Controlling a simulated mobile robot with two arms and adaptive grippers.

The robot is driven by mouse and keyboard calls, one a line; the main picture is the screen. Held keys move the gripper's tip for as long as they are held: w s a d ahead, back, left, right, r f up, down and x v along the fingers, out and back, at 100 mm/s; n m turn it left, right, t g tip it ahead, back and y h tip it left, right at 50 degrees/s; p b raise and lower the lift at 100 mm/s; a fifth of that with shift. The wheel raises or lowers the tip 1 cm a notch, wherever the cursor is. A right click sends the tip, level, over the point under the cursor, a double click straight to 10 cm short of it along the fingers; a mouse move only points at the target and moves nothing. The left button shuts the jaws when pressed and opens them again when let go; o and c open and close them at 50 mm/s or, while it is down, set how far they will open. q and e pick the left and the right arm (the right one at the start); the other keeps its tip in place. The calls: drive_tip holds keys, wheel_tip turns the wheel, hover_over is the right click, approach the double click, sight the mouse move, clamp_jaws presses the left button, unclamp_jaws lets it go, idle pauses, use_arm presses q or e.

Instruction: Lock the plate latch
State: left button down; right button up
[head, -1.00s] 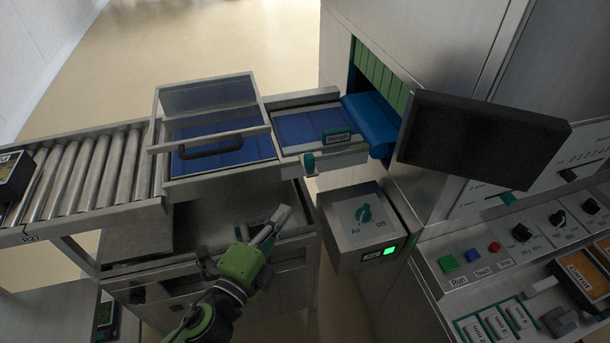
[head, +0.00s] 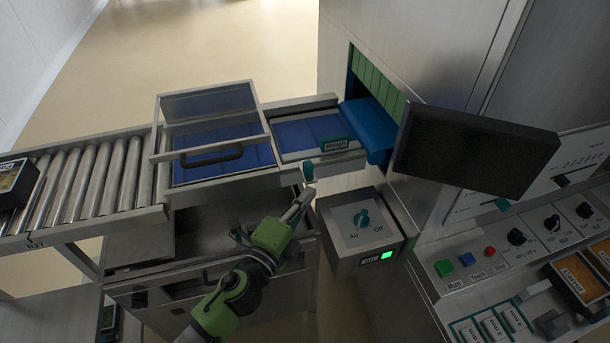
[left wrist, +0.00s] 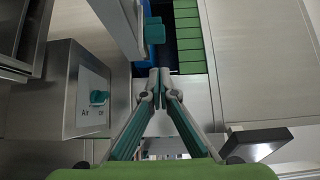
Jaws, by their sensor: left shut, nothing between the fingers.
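The weigh plate (head: 295,152) is a blue surface in a metal frame with a label reading Weigh. A small teal latch knob (head: 308,171) sits at its front edge; I take it to be the plate latch. My left gripper (head: 307,192) is shut and empty, its tips just below and in front of the knob. In the left wrist view the fingertips (left wrist: 160,72) are together, and the teal knob (left wrist: 154,32) shows just beyond them. I cannot tell whether they touch it. My right gripper is not in view.
An air switch box (head: 360,232) with a teal knob and lit green light stands right of my gripper. A hinged clear cover (head: 208,103) and roller conveyor (head: 85,182) are on the left. A dark screen (head: 475,150) overhangs the right. The blue infeed belt (head: 367,128) enters the machine.

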sight(299, 167)
use_arm(q)
drive_tip(key=w, duration=0.5)
drive_tip(key=shift+w+a+p, duration=0.15)
drive_tip(key=shift+a+p, duration=0.1)
drive_tip(key=shift+p, duration=0.15)
drive_tip(key=w, duration=0.1)
drive_tip(key=w+a, duration=0.1)
drive_tip(key=w, duration=0.2)
drive_tip(key=shift+w+a+b, duration=0.2)
drive_tip(key=shift+a+b, duration=0.1)
drive_tip(key=shift+b, duration=0.05)
drive_tip(key=shift+s+r, duration=0.1)
